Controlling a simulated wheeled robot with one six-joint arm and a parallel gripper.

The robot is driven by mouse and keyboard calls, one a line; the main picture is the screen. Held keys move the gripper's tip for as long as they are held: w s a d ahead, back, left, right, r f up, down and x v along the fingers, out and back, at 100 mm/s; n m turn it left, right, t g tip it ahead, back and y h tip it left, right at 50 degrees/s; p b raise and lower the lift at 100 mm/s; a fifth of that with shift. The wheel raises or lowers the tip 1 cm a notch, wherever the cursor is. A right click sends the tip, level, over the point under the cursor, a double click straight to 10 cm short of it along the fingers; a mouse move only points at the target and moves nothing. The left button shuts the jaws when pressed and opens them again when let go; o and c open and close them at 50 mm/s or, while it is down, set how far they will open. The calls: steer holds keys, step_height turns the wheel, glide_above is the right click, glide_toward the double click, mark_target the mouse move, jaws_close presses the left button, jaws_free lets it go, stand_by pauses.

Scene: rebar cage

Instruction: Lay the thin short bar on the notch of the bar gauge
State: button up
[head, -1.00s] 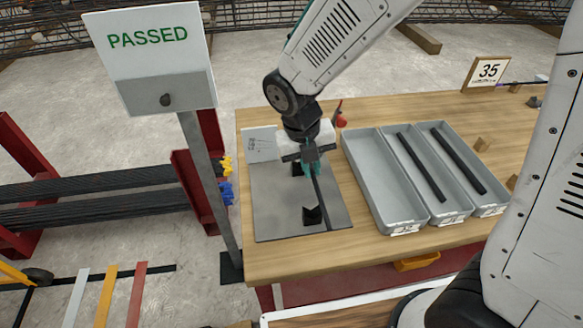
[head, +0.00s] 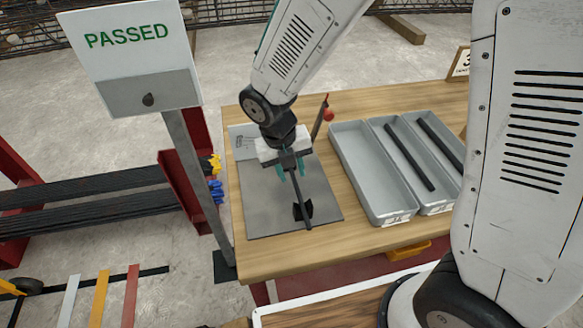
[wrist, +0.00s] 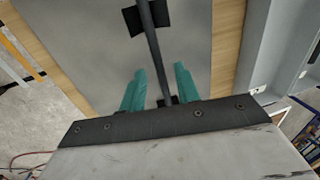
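The thin short bar (head: 297,192) is dark and lies lengthwise over the bar gauge, a grey plate (head: 262,212) with black notch blocks. Its near end crosses the near black block (head: 303,210); in the wrist view the bar (wrist: 153,45) also crosses this block (wrist: 133,22). The far block is mostly hidden in the head view; a dark piece shows under the bar between the fingers in the wrist view. My gripper (head: 290,171) is over the bar. Its teal fingers stand apart on either side (wrist: 161,75), with gaps to the bar.
Grey trays (head: 363,178) stand to the right, two holding dark bars (head: 410,157). A red-tipped post (head: 328,114) stands behind the gauge. The PASSED sign (head: 130,45) rises on a post at the left table edge. Bare wood lies between plate and trays.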

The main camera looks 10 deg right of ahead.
steer(key=shift+r, duration=0.1)
step_height(320, 180, up, 12)
steer(key=a, duration=0.2)
steer(key=shift+a, duration=0.15)
steer(key=s+d+r+m, duration=0.3)
steer(key=s+d+m, duration=0.3)
steer(key=m, duration=0.6)
steer(key=s+d+r+m+y, duration=0.1)
steer(key=s+d+r+m, duration=0.2)
steer(key=m, duration=0.9)
steer(key=s+d+r+m+t+y, duration=0.1)
steer(key=s+d+r+m, duration=0.2)
steer(key=s+d+m, duration=0.6)
steer(key=m, duration=0.3)
steer(key=shift+s, duration=0.4)
